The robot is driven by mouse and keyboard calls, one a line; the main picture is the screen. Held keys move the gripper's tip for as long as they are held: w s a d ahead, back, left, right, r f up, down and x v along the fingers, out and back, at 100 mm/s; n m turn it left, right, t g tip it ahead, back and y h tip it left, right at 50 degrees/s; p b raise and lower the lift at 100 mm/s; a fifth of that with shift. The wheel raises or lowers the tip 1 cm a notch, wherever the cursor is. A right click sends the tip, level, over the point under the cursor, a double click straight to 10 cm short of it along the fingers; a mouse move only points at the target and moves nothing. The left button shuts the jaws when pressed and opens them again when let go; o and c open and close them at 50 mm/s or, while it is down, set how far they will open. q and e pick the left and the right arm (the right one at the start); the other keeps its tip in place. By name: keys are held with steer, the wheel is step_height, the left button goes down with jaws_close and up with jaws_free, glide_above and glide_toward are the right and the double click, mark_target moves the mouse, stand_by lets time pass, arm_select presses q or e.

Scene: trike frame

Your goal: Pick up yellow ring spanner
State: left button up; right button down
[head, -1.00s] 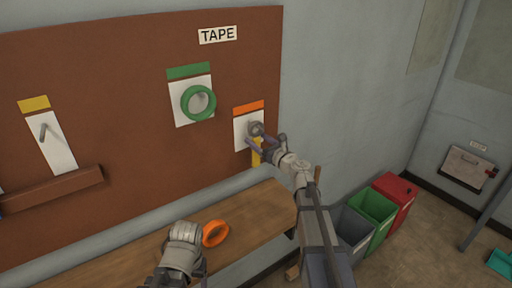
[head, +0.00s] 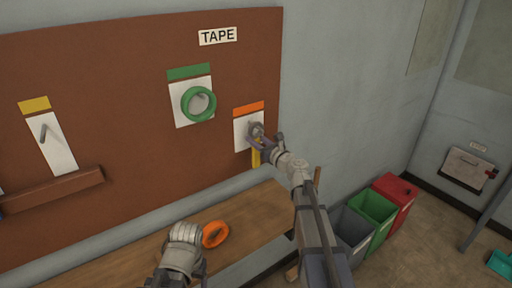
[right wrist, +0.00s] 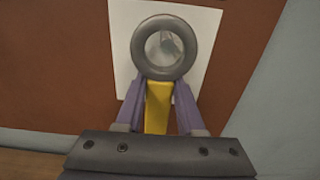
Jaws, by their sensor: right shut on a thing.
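The yellow ring spanner has a grey ring end and a yellow handle (head: 256,158). It is against the white card under the orange label on the brown board. In the right wrist view its grey ring (right wrist: 136,48) shows with a grey peg (right wrist: 165,46) visible through it; I cannot tell whether the ring is still around the peg. My right gripper (head: 260,140) is shut on the spanner just below the ring, with purple fingers on both sides of the yellow handle (right wrist: 158,105). My left gripper (head: 186,234) is low over the bench, its fingers not clearly visible.
A green tape roll (head: 187,112) hangs on the board (head: 120,100) left of the spanner. An orange tape roll (head: 215,234) lies on the wooden bench (head: 255,215) beside my left gripper. An empty peg (head: 43,133) is at far left. Grey, green and red bins (head: 372,208) stand at right.

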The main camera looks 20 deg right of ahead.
stand_by(0.5)
steer(key=shift+r+p, duration=0.9)
steer(key=shift+p, duration=0.05)
steer(key=v, duration=1.8)
steer(key=shift+f, duration=0.1)
